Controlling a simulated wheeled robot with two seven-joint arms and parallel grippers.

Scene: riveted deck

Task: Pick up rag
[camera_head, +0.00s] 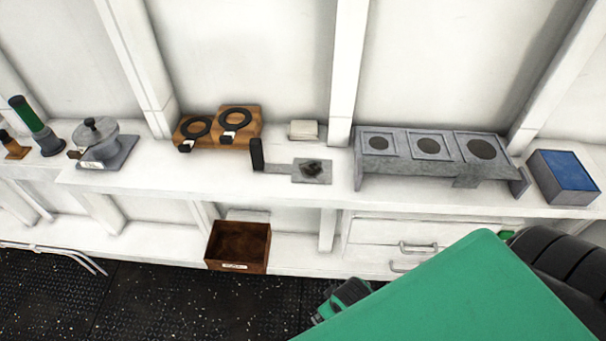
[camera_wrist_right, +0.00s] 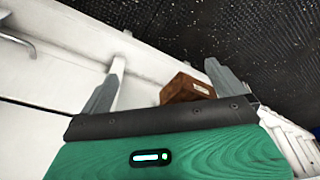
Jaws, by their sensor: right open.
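A small off-white folded block (camera_head: 304,130), which looks like the folded rag, lies at the back of the white counter against the wall, just left of a wall post. My right arm covers the lower right of the head view. In the right wrist view my right gripper (camera_wrist_right: 164,85) is open, with nothing between its fingers. It is away from the block, which does not show in that view. My left gripper is not in view.
A brown box (camera_head: 238,247) stands on the lower ledge and also shows in the wrist view (camera_wrist_right: 190,90). On the counter are a wooden board (camera_head: 218,142) with black rings, a grey stand (camera_head: 435,180) with round holes and a blue-topped box (camera_head: 562,178).

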